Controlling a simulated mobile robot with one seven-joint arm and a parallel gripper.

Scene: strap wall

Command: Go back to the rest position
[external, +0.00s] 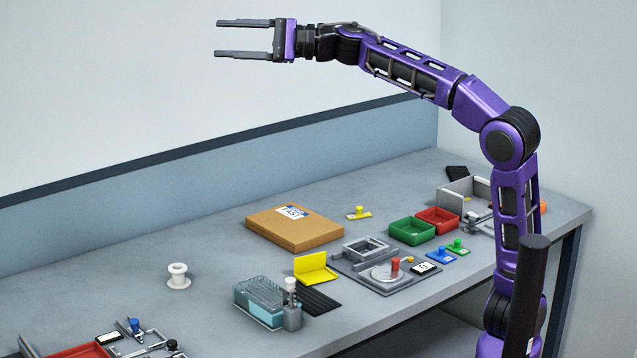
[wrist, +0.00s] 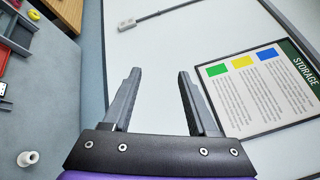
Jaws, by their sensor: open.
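My gripper (external: 247,40) is open and empty, its two dark fingers apart. In the external view it is raised high above the bench (external: 212,218), pointing left in front of the pale wall. My purple arm stretches from the right side up and over to it. In the wrist view my gripper (wrist: 160,98) shows its fingers spread with only wall between them. Nothing touches the fingers in either view.
The bench holds a cardboard box (external: 294,230), a white spool (external: 178,277), a yellow folded piece (external: 314,268), green (external: 411,231) and red (external: 437,221) trays. A STORAGE poster (wrist: 262,88) hangs on the wall. The air around my gripper is clear.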

